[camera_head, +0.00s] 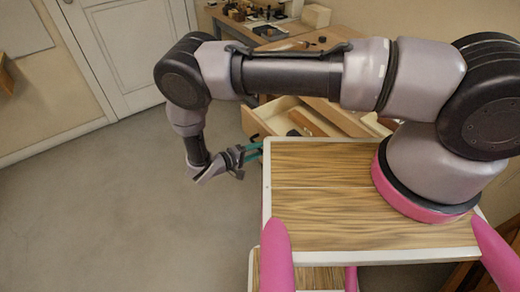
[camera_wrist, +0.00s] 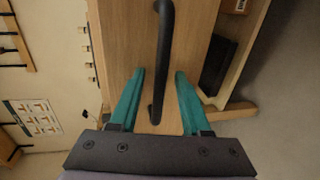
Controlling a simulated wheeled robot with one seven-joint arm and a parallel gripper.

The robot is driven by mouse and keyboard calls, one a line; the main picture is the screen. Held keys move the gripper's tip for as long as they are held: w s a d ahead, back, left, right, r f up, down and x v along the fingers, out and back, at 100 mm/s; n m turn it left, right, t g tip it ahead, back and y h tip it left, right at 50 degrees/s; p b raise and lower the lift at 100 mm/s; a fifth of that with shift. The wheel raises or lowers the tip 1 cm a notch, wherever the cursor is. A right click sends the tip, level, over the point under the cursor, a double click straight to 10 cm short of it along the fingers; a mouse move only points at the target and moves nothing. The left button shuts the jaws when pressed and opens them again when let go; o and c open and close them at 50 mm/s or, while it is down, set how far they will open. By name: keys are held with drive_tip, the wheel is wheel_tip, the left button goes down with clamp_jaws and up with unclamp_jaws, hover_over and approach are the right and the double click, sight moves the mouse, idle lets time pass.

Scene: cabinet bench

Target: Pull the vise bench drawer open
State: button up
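The drawer (camera_head: 262,122) stands partly pulled out of the wooden bench, its inside showing from above. In the wrist view, its wooden front (camera_wrist: 195,30) carries a long dark bar handle (camera_wrist: 162,60). My gripper (camera_head: 258,150) is at the drawer front in the head view. In the wrist view, the two teal fingers of my gripper (camera_wrist: 159,72) are spread apart, one on each side of the handle, with a visible gap to each. Whether the fingertips reach past the bar in depth is hard to tell. The vise cannot be made out clearly.
A dark item (camera_wrist: 218,65) lies inside the drawer. The bench top (camera_head: 285,40) holds small tools and a pale box (camera_head: 316,15). A wood-topped surface (camera_head: 320,200) fills the front. Open grey floor (camera_head: 120,210) lies left, before a white door (camera_head: 135,50).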

drive_tip(key=v, duration=1)
drive_tip(key=shift+s+a, duration=0.25)
drive_tip(key=shift+a, duration=0.05)
drive_tip(key=w+d+r+m+g+y, duration=0.15)
drive_tip(key=w+r+g, duration=0.25)
drive_tip(key=r, duration=0.5)
drive_tip(key=w+r+m+g, duration=0.25)
drive_tip(key=w+r, duration=0.25)
drive_tip(key=r, duration=0.4)
drive_tip(key=w+d+r+m+g+y, duration=0.1)
drive_tip(key=d+r+y, duration=0.1)
drive_tip(key=d+r, duration=0.35)
drive_tip(key=w+d+r+m+g+y, duration=0.1)
drive_tip(key=w+d+r+y, duration=0.1)
drive_tip(key=r, duration=0.6)
drive_tip(key=w+d+r+m+g+y, duration=0.1)
drive_tip(key=d+r+g+y, duration=0.1)
drive_tip(key=d+r, duration=0.35)
drive_tip(key=s+d+r+m+t+y, duration=0.1)
drive_tip(key=s+d+r+y, duration=0.15)
drive_tip(key=d+r, duration=0.45)
drive_tip(key=s+d+r+m+t+y, duration=0.1)
drive_tip(key=s+d+r+t+y, duration=0.15)
drive_tip(key=d+r, duration=0.45)
drive_tip(key=s+d+r+m+t+y, duration=0.2)
drive_tip(key=s+d+r+t, duration=0.3)
drive_tip(key=s+r, duration=0.3)
drive_tip(key=shift+s+d+r, duration=0.3)
drive_tip(key=shift+s+d, duration=0.15)
drive_tip(key=shift+s, duration=0.65)
